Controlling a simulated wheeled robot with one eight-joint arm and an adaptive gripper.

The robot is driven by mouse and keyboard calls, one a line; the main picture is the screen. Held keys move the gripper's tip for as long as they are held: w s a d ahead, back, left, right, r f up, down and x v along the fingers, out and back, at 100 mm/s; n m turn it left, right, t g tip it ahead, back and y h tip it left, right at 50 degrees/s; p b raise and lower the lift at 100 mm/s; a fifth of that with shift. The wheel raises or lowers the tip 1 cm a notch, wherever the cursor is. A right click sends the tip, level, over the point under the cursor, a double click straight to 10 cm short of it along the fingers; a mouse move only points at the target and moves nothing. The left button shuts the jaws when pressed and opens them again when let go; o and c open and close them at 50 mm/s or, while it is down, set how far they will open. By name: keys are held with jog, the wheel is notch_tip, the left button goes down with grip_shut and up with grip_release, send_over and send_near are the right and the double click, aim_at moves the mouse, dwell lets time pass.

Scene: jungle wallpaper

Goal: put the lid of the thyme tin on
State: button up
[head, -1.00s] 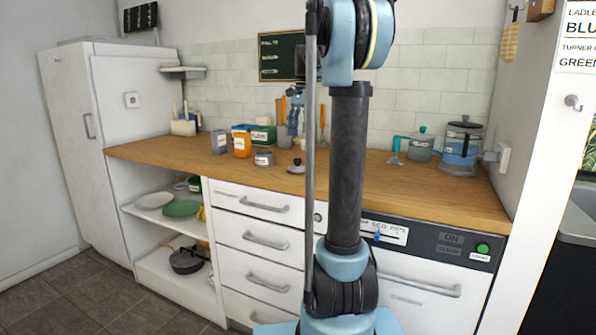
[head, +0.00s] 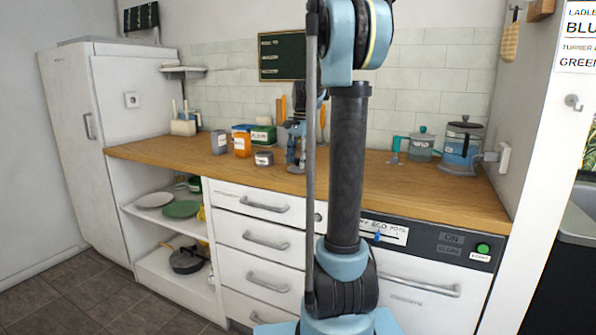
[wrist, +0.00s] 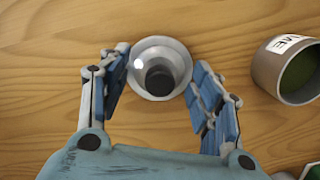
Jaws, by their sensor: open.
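The lid (wrist: 161,78), a round silver disc with a black knob, lies on the wooden counter in the wrist view. My gripper (wrist: 160,66) is open, with one blue finger on each side of the lid. I cannot tell whether the fingers touch it. In the head view my gripper (head: 296,152) is low over the counter and largely hides the lid. The thyme tin (wrist: 282,72) is grey and open, with green inside and a white label partly reading "ME", right of the lid in the wrist view. In the head view the tin (head: 264,159) stands left of my gripper.
An orange container (head: 242,143), a grey canister (head: 219,142) and a green box (head: 263,135) stand behind and left of the tin. A glass jar (head: 421,147) and a French press (head: 461,148) are far right. The counter (head: 345,180) in front is clear.

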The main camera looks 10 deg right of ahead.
jog(key=c, duration=1.1)
